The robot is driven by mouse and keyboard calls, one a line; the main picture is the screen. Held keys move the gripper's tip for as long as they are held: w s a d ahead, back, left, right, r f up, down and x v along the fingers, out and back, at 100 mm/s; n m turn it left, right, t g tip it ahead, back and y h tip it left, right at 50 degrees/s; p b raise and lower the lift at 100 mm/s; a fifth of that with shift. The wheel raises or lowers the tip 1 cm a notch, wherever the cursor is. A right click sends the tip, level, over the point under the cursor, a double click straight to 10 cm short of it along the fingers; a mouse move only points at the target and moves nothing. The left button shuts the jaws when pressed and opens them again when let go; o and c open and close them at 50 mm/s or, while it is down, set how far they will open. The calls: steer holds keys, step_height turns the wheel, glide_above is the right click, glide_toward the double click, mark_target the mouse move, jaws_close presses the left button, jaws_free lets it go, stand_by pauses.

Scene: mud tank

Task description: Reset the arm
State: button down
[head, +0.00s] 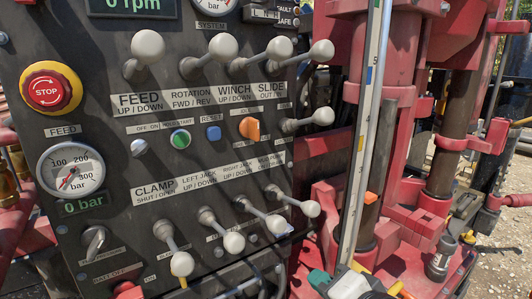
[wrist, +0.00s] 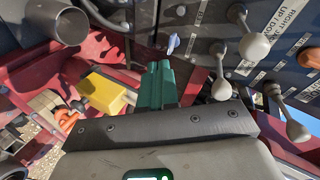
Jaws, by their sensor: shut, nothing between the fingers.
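My gripper (wrist: 158,70) shows in the wrist view as two green fingers pressed together, with nothing between them. Its green fingers also show low in the head view (head: 318,279), below and right of the control panel (head: 120,128). The fingers are apart from the panel's levers. In the wrist view, the lever with a pale ball knob (wrist: 221,90) is just right of the fingers. Most of my arm is outside the head view.
The dark panel carries several ball-knobbed levers, a red STOP button (head: 46,90) and a gauge (head: 71,170). Red machinery (head: 385,70) with a tall pale upright rail (head: 364,130) stands right of it. A yellow block (wrist: 105,92) is left of the fingers in the wrist view. Gravel lies far right.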

steer(key=s+d+f+n+g+h, duration=0.25)
steer(key=s+d+f, duration=0.25)
steer(key=f, duration=0.5)
steer(key=s+d+f+n+g+h, duration=0.1)
steer(key=s+d+f+g, duration=0.2)
steer(key=s+d+f, duration=0.45)
steer(key=s+d+f+n+g+h, duration=0.1)
steer(key=s+d+f+n+g, duration=0.1)
steer(key=s+f, duration=0.4)
steer(key=s+d+f+n+g, duration=0.2)
steer(key=s+d+f+g, duration=0.1)
steer(key=s+f, duration=0.4)
steer(key=s, duration=0.3)
steer(key=shift+s+d+n+h, duration=0.25)
steer(key=shift+s+n+h, duration=0.1)
steer(key=shift+s, duration=0.05)
